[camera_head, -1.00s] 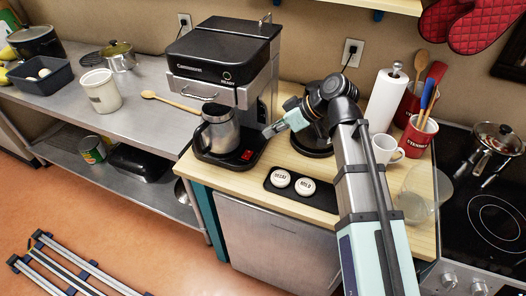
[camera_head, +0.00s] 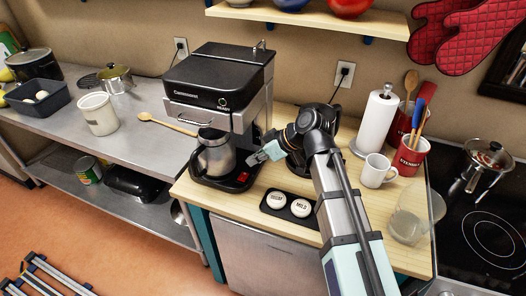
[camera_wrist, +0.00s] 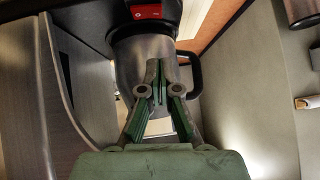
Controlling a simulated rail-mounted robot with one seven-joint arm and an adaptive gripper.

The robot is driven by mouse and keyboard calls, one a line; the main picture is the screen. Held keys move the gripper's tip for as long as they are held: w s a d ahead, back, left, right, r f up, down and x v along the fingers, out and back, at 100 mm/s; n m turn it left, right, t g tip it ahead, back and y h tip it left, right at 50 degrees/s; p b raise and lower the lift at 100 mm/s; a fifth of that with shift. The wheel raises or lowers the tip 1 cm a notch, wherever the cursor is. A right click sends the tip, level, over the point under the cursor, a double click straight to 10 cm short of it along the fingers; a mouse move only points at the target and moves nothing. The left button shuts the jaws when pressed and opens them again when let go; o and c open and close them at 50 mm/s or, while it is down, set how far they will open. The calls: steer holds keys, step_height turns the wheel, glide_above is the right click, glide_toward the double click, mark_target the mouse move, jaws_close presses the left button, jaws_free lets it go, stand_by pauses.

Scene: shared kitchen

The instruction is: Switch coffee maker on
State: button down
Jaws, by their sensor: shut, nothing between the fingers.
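The black and silver coffee maker (camera_head: 218,82) stands on the wooden counter in the head view, with a steel carafe (camera_head: 215,158) on its base. Its red switch (camera_head: 243,177) is at the right front of the base. My gripper (camera_head: 252,160) is shut and empty, just right of the carafe and slightly behind the switch. In the wrist view the red switch (camera_wrist: 146,11) is at the top edge, beyond the gripper's closed fingertips (camera_wrist: 157,66) and apart from them. The carafe (camera_wrist: 130,65) shows behind the fingers. I cannot tell the switch's position.
A black tray (camera_head: 288,216) with two round white lids lies in front. A white mug (camera_head: 376,170), a red utensil crock (camera_head: 411,156) and a paper towel roll (camera_head: 376,120) stand right of my arm. A shelf (camera_head: 310,19) hangs above.

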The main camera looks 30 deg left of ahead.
mark_target(240, 179)
steer(key=a+f, duration=0.1)
steer(key=f+p, duration=0.1)
steer(key=f, duration=0.1)
steer(key=s+a+f+p, duration=0.1)
steer(key=f, duration=0.1)
steer(key=shift+a, duration=0.3)
steer(key=shift+s+f+p, duration=0.1)
steer(key=shift+f+p, duration=0.2)
steer(key=shift+f, duration=0.55)
steer(key=shift+f, duration=0.15)
steer(key=shift+s+f+b, duration=0.15)
steer(key=shift+f+b, duration=0.1)
steer(key=shift+b, duration=0.5)
steer(key=shift+r+t, duration=0.2)
steer(key=shift+t, duration=0.1)
